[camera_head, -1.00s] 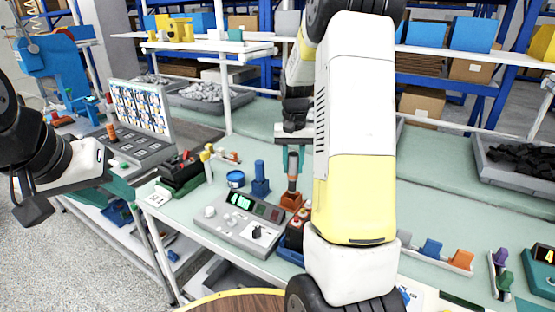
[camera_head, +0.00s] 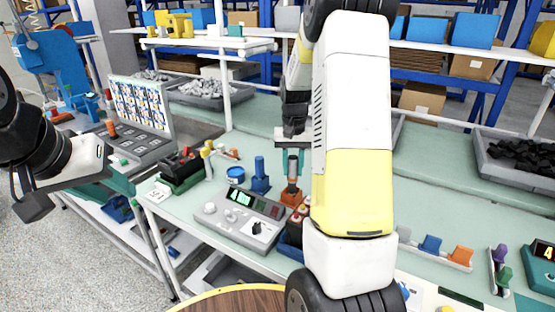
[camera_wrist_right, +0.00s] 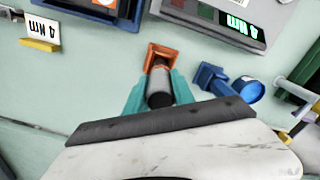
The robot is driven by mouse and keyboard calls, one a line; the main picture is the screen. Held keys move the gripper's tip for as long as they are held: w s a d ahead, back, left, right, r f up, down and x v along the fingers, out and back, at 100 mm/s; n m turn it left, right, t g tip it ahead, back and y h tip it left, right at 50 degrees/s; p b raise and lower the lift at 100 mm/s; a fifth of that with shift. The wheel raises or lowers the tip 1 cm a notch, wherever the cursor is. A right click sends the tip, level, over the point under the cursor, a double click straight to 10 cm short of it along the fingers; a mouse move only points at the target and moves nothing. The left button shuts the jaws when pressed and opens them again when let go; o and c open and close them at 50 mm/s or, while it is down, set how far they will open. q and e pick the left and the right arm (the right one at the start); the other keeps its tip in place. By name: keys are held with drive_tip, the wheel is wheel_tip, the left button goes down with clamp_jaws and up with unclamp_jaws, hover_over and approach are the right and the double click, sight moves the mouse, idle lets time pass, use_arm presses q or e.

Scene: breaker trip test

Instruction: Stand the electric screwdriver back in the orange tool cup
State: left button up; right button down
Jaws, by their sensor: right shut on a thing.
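The electric screwdriver (camera_head: 292,170) is upright, a dark and grey cylinder with an orange part low down. My right gripper (camera_head: 293,160) is shut on it; its teal fingers also flank the screwdriver in the right wrist view (camera_wrist_right: 159,86). The orange tool cup (camera_head: 291,197) stands on the bench directly below, and the screwdriver's lower end is at or in its opening. In the right wrist view the cup (camera_wrist_right: 161,50) shows beyond the screwdriver. How deep the tip sits is hidden. My left gripper (camera_head: 35,207) is at the far left, its jaw state unclear.
A grey meter console (camera_head: 240,218) stands left and in front of the cup. A blue stand (camera_head: 260,180) and a blue round tin (camera_head: 235,175) are to the left. A dark blue bin (camera_head: 291,240) is in front, partly hidden by my arm.

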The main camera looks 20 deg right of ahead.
sight(293, 158)
drive_tip(key=shift+f, duration=1.45)
drive_tip(key=c, duration=1)
unclamp_jaws()
drive_tip(key=shift+o, duration=0.2)
wheel_tip(293, 158, up, 7)
drive_tip(key=shift+f, duration=0.1)
drive_tip(key=shift+r, duration=0.5)
